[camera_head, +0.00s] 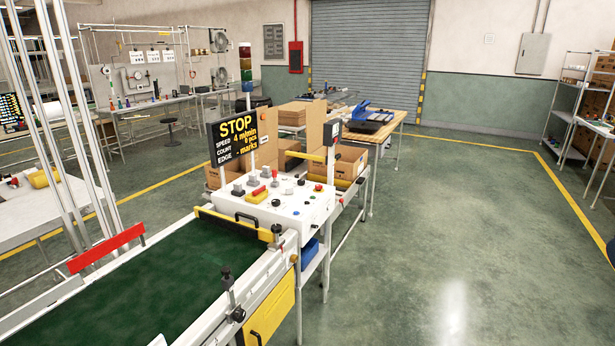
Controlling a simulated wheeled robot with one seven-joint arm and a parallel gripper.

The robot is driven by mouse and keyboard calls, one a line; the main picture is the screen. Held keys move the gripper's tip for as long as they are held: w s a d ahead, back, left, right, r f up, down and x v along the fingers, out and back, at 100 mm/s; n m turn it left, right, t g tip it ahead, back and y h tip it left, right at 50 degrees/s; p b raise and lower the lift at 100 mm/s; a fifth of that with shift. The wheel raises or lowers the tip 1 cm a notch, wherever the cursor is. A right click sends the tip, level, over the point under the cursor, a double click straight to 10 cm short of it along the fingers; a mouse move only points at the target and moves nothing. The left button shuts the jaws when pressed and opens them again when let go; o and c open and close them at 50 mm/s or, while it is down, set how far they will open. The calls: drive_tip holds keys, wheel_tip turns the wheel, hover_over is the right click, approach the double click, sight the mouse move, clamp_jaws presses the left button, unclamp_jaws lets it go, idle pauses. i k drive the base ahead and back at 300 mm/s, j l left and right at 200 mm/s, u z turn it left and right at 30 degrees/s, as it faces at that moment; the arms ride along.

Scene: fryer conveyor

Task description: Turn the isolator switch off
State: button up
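A white control panel (290,212) with several knobs and buttons stands at the end of the green conveyor, near the middle of the head view. A red handle on a yellow base (257,194) sits on its left part and looks like a rotary isolator switch. Its exact position is too small to read. A dark box with a small red part (331,132) is on a post behind the panel, and I cannot tell whether it is a switch. My gripper is not in view.
The green conveyor belt (150,290) fills the lower left, with white rails and a red bar (105,248). A display (234,136) reads STOP. A yellow cabinet (270,310) sits below the belt's side. Cardboard boxes stand behind the panel. The floor at right is clear.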

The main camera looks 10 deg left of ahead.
sight(263, 187)
drive_tip(key=i+l+u, duration=0.15)
drive_tip(key=i+u, duration=0.3)
drive_tip(key=i, duration=0.2)
drive_tip(key=i+l+u, duration=0.5)
drive_tip(key=i, duration=0.15)
drive_tip(key=i+l+u, duration=1.05)
drive_tip(key=i+l, duration=0.1)
drive_tip(key=i, duration=0.05)
